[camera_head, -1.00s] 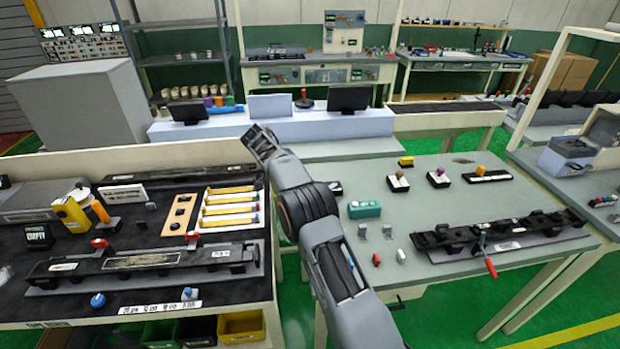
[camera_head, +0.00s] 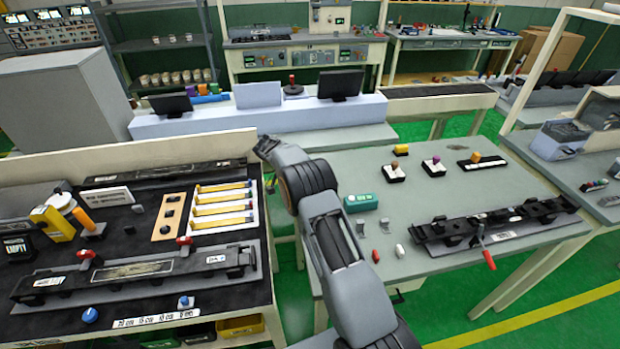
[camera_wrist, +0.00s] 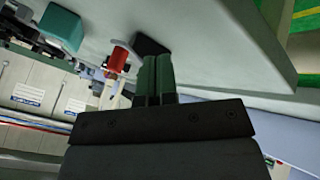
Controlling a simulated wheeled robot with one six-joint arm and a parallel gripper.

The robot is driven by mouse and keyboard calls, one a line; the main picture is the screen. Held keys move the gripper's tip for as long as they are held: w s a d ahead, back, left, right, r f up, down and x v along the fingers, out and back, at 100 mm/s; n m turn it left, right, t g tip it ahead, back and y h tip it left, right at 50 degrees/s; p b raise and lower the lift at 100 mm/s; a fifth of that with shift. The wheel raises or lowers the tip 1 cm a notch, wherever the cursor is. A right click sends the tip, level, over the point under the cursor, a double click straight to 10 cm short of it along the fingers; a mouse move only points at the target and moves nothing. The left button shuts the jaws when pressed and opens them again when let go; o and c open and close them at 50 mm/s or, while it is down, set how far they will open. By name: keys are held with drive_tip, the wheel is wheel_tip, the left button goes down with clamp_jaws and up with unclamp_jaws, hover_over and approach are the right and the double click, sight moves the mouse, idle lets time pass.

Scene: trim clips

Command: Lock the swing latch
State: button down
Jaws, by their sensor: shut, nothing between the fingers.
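The swing latch appears to be the metal lever with a red handle (camera_head: 488,259) at the front of the black fixture (camera_head: 540,212) on the right table. The handle hangs out over the table's front edge, pointing down. Whether the latch is locked cannot be told at this size. My gripper (camera_head: 264,146) is at the end of my raised arm, left of the right table and far from the latch. In the wrist view my gripper's fingers (camera_wrist: 157,76) are together and empty. The latch is not recognisable in the wrist view.
A teal box (camera_head: 360,202) and small red and grey parts lie left of the fixture. Small button blocks (camera_head: 434,168) stand behind it. The left bench (camera_head: 60,309) holds another long fixture (camera_head: 135,271) and yellow strips. Green floor shows between the benches.

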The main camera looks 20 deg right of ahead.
drive_tip(key=shift+s+d+r+p, duration=0.3)
drive_tip(key=shift+s+d, duration=0.3)
drive_tip(key=shift+s, duration=0.2)
drive_tip(key=shift+s+d+f, duration=0.15)
drive_tip(key=shift+s+d, duration=0.25)
drive_tip(key=shift+s, duration=0.05)
